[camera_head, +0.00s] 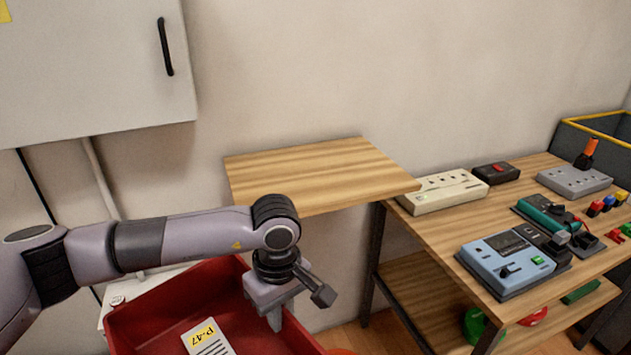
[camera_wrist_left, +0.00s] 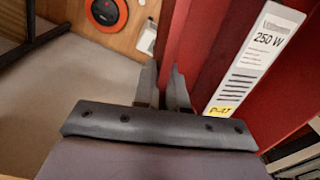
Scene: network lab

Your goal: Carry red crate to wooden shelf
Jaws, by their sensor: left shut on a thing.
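The red crate (camera_head: 178,300) is at the bottom of the head view, below and in front of the wooden shelf (camera_head: 310,172), and its lower part is cut off by the frame. A white label with a yellow P-47 tag (camera_head: 207,338) shows in it. My left gripper (camera_head: 275,318) is shut on the crate's right rim. In the left wrist view the fingers (camera_wrist_left: 163,88) pinch the edge of the crate (camera_wrist_left: 232,40), next to a label (camera_wrist_left: 255,55) reading 250 W. The shelf is fixed to the wall and its top is bare. My right gripper is out of view.
A wooden workbench (camera_head: 500,222) stands right of the shelf, its near leg close under the shelf's right end. It holds a power strip (camera_head: 442,192), a blue meter (camera_head: 505,262) and other devices. A grey wall cabinet (camera_head: 95,75) hangs at upper left.

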